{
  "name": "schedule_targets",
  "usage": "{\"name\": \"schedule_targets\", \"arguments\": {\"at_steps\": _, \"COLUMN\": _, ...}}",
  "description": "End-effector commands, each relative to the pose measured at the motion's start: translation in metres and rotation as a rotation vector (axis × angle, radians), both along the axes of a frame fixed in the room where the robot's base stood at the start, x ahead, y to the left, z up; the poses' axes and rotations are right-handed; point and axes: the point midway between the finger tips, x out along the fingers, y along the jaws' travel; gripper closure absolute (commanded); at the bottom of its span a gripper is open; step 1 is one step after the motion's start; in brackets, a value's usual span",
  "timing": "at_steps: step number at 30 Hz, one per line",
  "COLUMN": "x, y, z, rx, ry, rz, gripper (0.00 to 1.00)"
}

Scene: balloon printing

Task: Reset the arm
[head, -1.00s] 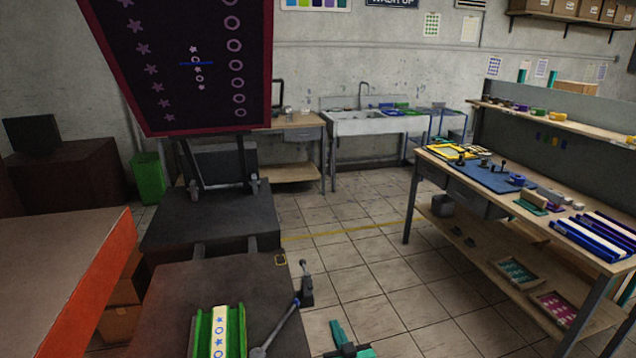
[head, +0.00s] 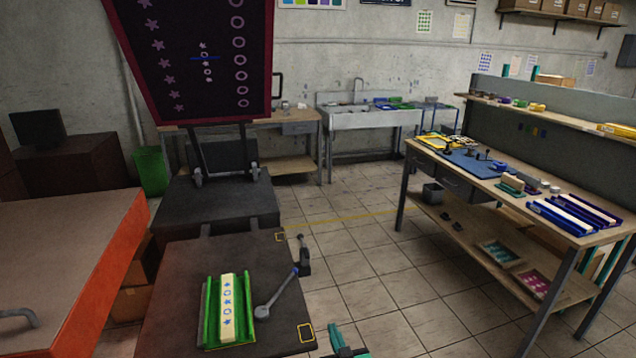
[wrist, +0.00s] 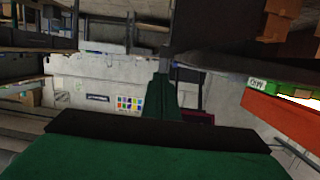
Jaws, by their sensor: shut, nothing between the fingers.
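My gripper (head: 345,350) shows only in part at the bottom edge of the head view, as a teal and dark piece over the floor, to the right of the press bed. In the wrist view its green and dark fingers (wrist: 162,112) fill the lower middle. They are shut and hold nothing. The gripper is apart from the printing press and from the benches. Most of the arm is outside the head view.
A green cradle (head: 208,315) holds a cream strip (head: 228,305) with blue stars and rings on the dark press bed (head: 180,260). A lever (head: 275,293) lies beside it. A workbench (head: 500,188) stands right, an orange-sided table (head: 70,235) left. Tiled floor between is open.

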Motion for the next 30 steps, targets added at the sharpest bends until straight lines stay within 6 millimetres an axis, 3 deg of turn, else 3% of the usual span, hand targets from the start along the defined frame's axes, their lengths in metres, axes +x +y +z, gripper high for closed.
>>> {"name": "schedule_targets", "arguments": {"at_steps": 8, "x": -0.037, "y": 0.007, "z": -0.029, "rx": 0.006, "ry": 0.023, "rz": -0.039, "gripper": 1.0}}
{"name": "schedule_targets", "arguments": {"at_steps": 14, "x": -0.08, "y": 0.013, "z": -0.055, "rx": 0.013, "ry": 0.044, "rz": -0.081, "gripper": 1.0}}
{"name": "schedule_targets", "arguments": {"at_steps": 21, "x": -0.168, "y": 0.016, "z": -0.09, "rx": 0.014, "ry": 0.075, "rz": -0.162, "gripper": 1.0}}
{"name": "schedule_targets", "arguments": {"at_steps": 30, "x": -0.283, "y": 0.022, "z": -0.099, "rx": 0.006, "ry": 0.086, "rz": -0.235, "gripper": 1.0}}
